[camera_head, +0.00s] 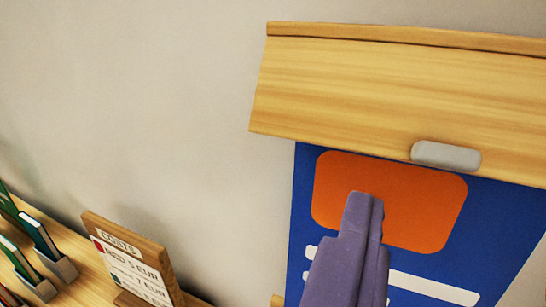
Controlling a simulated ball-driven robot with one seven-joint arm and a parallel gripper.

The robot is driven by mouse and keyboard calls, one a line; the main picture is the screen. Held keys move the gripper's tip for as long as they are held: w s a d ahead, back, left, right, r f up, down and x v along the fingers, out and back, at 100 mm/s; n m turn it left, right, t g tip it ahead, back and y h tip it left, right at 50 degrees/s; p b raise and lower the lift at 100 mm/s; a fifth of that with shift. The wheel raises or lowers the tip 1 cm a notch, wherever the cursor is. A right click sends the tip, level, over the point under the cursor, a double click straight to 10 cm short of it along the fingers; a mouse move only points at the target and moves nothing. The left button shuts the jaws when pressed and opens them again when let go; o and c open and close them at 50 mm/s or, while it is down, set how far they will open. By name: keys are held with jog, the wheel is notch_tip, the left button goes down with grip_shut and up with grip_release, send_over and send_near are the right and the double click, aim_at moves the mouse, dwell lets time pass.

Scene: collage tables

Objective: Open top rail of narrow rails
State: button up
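A wide wooden top rail (400,88) runs across the upper right, tilted slightly down to the right. A grey rounded tab (446,155) sits on its lower edge. A blue poster (308,190) with an orange rounded block and white stripes hangs straight below the rail. My purple gripper (367,203) points up in front of the poster, its tips over the orange block, below and left of the tab. Its two fingers lie together with nothing seen between them. I cannot tell how far it is from the poster. The poster's lower part is hidden or out of frame.
A wooden price sign (130,262) stands on a wooden tabletop (68,295) at the lower left. Green books in grey holders (45,275) stand left of it. The pale wall (150,100) left of the rail is bare.

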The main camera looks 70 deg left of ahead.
aim_at(447, 160)
jog(key=x, duration=0.6)
jog(key=shift+w+a, duration=0.1)
jog(key=shift+w, duration=0.15)
grip_shut()
